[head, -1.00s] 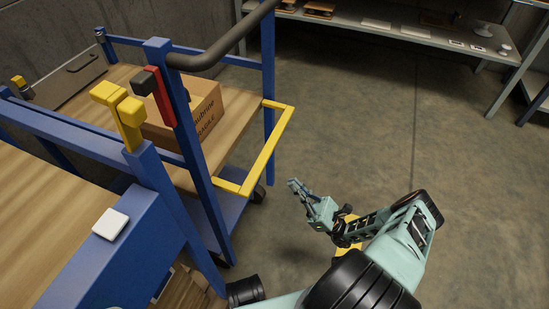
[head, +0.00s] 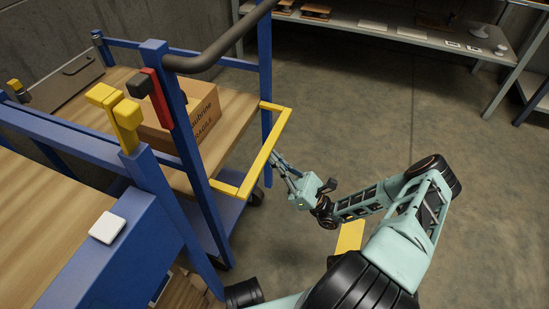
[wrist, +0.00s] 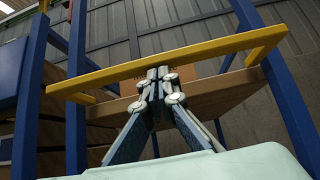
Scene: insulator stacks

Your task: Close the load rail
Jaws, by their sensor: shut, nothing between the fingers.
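The load rail (head: 265,153) is a yellow U-shaped bar at the near end of the blue cart. It sticks out roughly level from the cart's end posts. In the wrist view the rail (wrist: 200,50) crosses the picture just above and beyond my fingertips. My gripper (head: 275,159) is shut and empty, on the outer side of the rail's long bar. In the wrist view the gripper (wrist: 158,76) points at the bar with its fingers together. Its tips look very close to the bar; whether they touch I cannot tell.
A cardboard box (head: 185,118) stands on the cart's wooden deck (head: 236,110) behind the rail. Yellow (head: 126,112) and red (head: 157,96) latch-like parts sit on the blue posts. A grey shelf (head: 420,42) stands along the back.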

